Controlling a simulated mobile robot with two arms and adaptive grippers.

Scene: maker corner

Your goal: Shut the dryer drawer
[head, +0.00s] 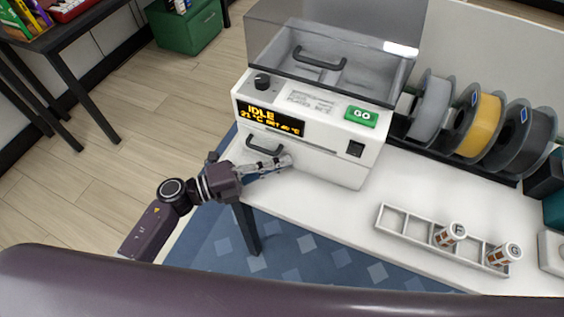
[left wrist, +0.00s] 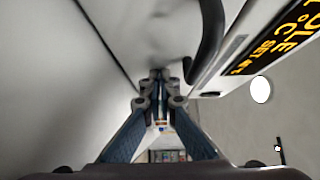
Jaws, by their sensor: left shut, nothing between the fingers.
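The white dryer (head: 312,128) stands on the white table, with an orange display, a green GO button and a smoky clear lid. Its drawer front (head: 322,166) is the low panel under the display, with a black bar handle (head: 264,147). The drawer front looks flush or nearly so; any small gap cannot be told. My left gripper (head: 287,161) is shut and empty, its fingertips close in front of the drawer front, right of and below the handle. In the left wrist view, the fingers (left wrist: 157,80) lie beside the dark handle (left wrist: 209,45). Contact cannot be told. My right gripper is out of view.
Several filament spools (head: 478,123) stand right of the dryer. A divided tray (head: 388,219) with two small canisters (head: 450,234) lies at the front right of the table (head: 315,213). A green box (head: 188,30) sits on the floor behind.

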